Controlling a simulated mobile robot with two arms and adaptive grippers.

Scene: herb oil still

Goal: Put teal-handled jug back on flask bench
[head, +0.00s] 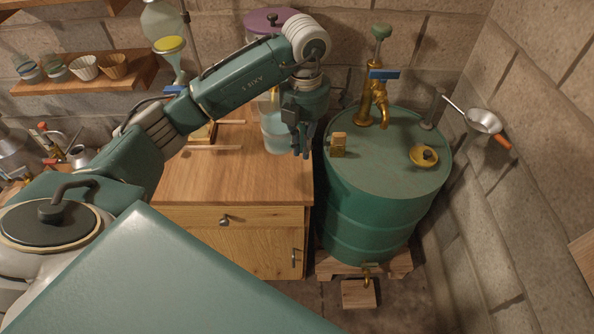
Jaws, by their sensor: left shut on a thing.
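A clear jug (274,132) with pale bluish contents is upright at the right end of the wooden bench (230,180). Its base looks at or just above the bench top; I cannot tell if it touches. My left gripper (301,145) reaches over from the left, points down at the jug's right side and is shut on it. The gripper covers the handle, so its teal colour does not show clearly. My right gripper is not in view.
A green drum (370,215) with a brass pump (374,100) stands close to the right of the bench. A purple-lidded container (270,22) is behind my arm. A wall shelf (90,82) holds small cups. The bench front is clear.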

